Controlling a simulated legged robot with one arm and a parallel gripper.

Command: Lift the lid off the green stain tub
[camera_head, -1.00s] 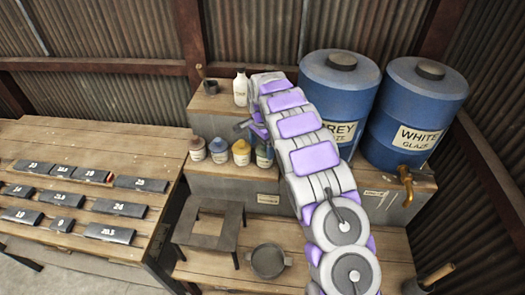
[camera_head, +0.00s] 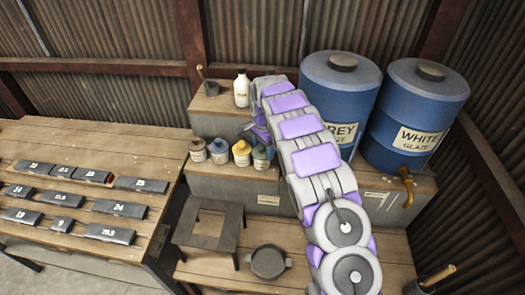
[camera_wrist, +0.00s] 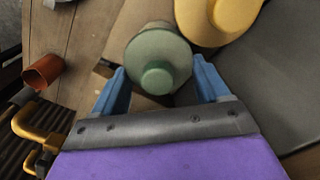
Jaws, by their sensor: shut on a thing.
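The green stain tub (camera_head: 261,158) stands at the right end of a row of small tubs, partly covered by my arm in the head view. In the wrist view its green lid (camera_wrist: 158,52), with a round knob, sits between my gripper's (camera_wrist: 160,78) two blue fingers. My gripper is shut on the lid. In the head view my gripper is mostly hidden behind my arm, just above the tub. I cannot tell whether the lid is clear of the rim.
A yellow tub (camera_head: 241,153) stands close to the green one, with blue (camera_head: 219,151) and brown (camera_head: 197,149) tubs further left. A white bottle (camera_head: 241,89) stands on the shelf behind. Large blue barrels (camera_head: 412,112) stand to the right.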

